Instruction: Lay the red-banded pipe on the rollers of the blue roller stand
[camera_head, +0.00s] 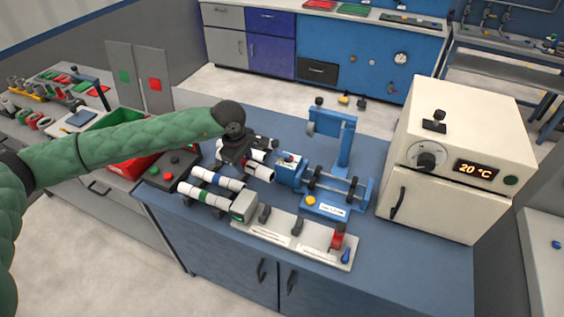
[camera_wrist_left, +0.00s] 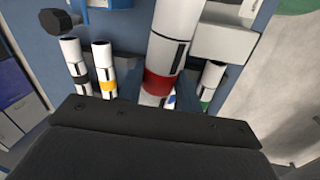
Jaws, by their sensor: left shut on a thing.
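The red-banded pipe (camera_wrist_left: 166,45) is white with a red band and runs up the middle of the left wrist view, between the fingers of my left gripper (camera_wrist_left: 158,97). In the head view its white right end (camera_head: 262,173) seems to show beside my left gripper (camera_head: 241,160), which hides most of it. The gripper is shut on it, over the blue bench. The blue roller stand (camera_head: 336,209), with dark rollers (camera_head: 313,178), stands to the right of the gripper. My right gripper is not in view.
A blue-banded pipe (camera_head: 213,178) and a green-banded pipe (camera_head: 203,197) lie at the left front. A yellow-banded pipe (camera_wrist_left: 105,70) and a black-banded pipe (camera_wrist_left: 76,65) lie beside the held one. A cream oven (camera_head: 455,150) stands right of the stand. A pale fixture plate (camera_head: 300,236) lies in front.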

